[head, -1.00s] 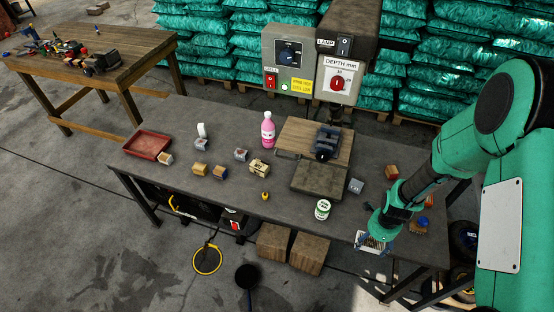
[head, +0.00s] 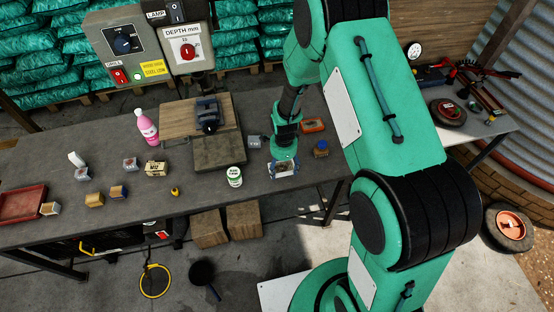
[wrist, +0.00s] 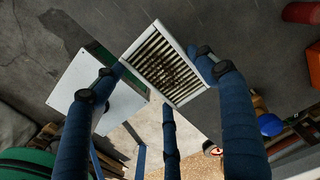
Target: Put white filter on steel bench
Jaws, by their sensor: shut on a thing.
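The white filter (wrist: 165,64) has a white frame around dirty, pleated slats. My gripper (wrist: 158,74) is shut on it, with blue fingers at its sides in the wrist view. In the head view the filter (head: 283,170) hangs tilted below my gripper (head: 284,160) at the front edge of the dark grey bench (head: 60,164). Whether it touches that bench I cannot tell. Another bench with a light grey top (head: 474,128) stands at the right, partly behind my arm. I cannot tell for sure which bench is steel.
A green-and-white jar (head: 235,176), a grey block (head: 254,142), an orange box (head: 312,126) and a blue-topped block (head: 321,149) stand near the filter. The right bench holds a dark red round part (head: 447,112) and tools. Its near left part looks clear.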

